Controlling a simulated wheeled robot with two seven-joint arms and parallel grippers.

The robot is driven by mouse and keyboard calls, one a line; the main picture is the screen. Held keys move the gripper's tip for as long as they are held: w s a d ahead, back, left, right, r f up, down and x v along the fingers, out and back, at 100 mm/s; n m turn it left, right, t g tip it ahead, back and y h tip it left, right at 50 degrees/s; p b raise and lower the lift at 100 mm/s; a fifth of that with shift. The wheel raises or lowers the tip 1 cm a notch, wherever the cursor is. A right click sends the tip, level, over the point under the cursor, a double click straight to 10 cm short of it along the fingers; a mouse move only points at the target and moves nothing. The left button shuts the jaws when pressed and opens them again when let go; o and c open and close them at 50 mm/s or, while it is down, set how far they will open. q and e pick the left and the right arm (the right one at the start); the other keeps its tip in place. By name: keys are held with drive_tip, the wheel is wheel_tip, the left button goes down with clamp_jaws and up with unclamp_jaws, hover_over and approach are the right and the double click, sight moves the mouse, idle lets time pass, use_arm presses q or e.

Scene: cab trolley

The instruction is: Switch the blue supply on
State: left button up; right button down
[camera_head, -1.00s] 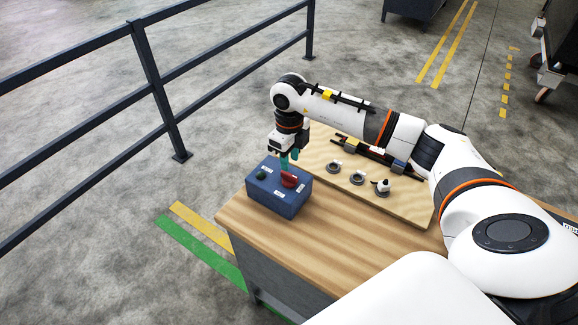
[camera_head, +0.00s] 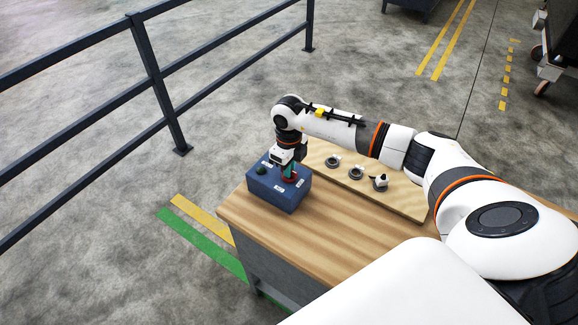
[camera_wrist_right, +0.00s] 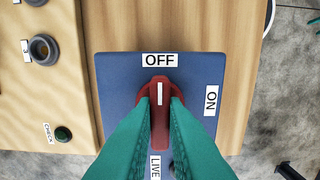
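The blue supply box (camera_head: 282,201) stands at the left end of the wooden bench. Its red rotary knob (camera_head: 286,180) is on top; in the right wrist view the knob (camera_wrist_right: 160,85) has its white mark pointing to OFF, with ON to the right. My right gripper (camera_head: 290,172) reaches down to the knob. In the wrist view its teal fingers (camera_wrist_right: 160,102) lie close along both sides of the knob's handle, with little gap, and look shut on it. A dark green lamp (camera_head: 261,170) is on the box, near the LIVE label. My left gripper is not in view.
A pale board (camera_head: 408,203) with rotary switches (camera_head: 356,172) lies beside the box. In the wrist view a green CHECK button (camera_wrist_right: 63,133) shows on it. Dark railings (camera_head: 160,90) stand to the left. The bench front (camera_head: 290,245) is clear.

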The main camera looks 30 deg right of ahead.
drive_tip(key=shift+m, duration=0.4)
drive_tip(key=m+b, duration=0.2)
drive_tip(key=m, duration=0.1)
drive_tip(key=shift+m, duration=0.3)
drive_tip(key=m+b, duration=0.1)
drive_tip(key=m, duration=0.5)
drive_tip(key=shift+b, duration=0.3)
drive_tip(key=m, duration=0.3)
drive_tip(key=shift+m+b, duration=0.3)
drive_tip(key=shift+m, duration=0.1)
drive_tip(key=shift+w+r+m, duration=0.1)
drive_tip(key=shift+m, duration=1.8)
drive_tip(key=c, duration=1.5)
unclamp_jaws()
drive_tip(key=shift+o, duration=0.2)
